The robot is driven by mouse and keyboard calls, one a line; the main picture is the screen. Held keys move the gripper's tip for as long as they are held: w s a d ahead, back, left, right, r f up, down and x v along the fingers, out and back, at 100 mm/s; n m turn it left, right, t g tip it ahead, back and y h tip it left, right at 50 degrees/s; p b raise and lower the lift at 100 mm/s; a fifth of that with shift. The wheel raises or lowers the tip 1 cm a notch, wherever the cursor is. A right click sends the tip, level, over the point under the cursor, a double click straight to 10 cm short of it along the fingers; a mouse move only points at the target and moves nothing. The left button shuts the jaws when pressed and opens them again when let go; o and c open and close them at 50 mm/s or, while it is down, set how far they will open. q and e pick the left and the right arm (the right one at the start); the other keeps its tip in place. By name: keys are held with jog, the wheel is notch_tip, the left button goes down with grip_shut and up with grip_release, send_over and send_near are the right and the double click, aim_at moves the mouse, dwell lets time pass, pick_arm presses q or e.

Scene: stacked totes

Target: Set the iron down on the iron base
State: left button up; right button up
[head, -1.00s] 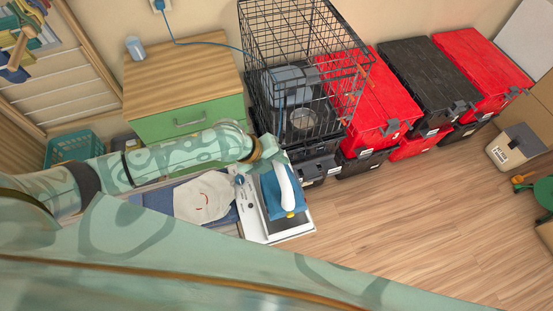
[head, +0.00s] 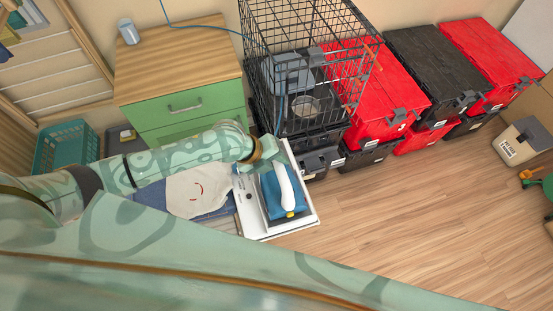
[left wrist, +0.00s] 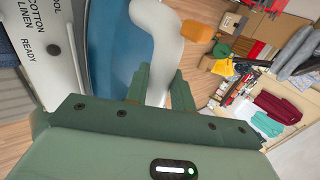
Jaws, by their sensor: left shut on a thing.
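The iron has a blue body (head: 271,196) and a white curved handle (head: 287,188); the handle also fills the upper middle of the left wrist view (left wrist: 156,40). The iron is over the white iron base (head: 246,214), whose printed panel shows at the upper left of the left wrist view (left wrist: 38,50). I cannot tell whether the iron touches the base. My left gripper (left wrist: 160,88) is shut on the handle, one finger on each side; its fingers are barely seen in the head view (head: 275,160). My right gripper is not in view.
A green drawer cabinet (head: 185,105) and a wire cage (head: 305,60) stand behind. Red totes (head: 375,90) and black totes (head: 430,70) are stacked to the right.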

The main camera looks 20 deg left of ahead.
pick_arm(q)
jog(key=shift+w+d, duration=0.1)
jog(key=shift+d, duration=0.05)
dwell(0.7)
jog(key=o, duration=0.8)
jog(key=shift+o, duration=0.8)
jog(key=shift+s+f, duration=0.2)
jog(key=p+v, duration=0.2)
jog(key=v, duration=1.4)
jog(key=shift+r, duration=0.25)
jog(key=shift+w, duration=0.1)
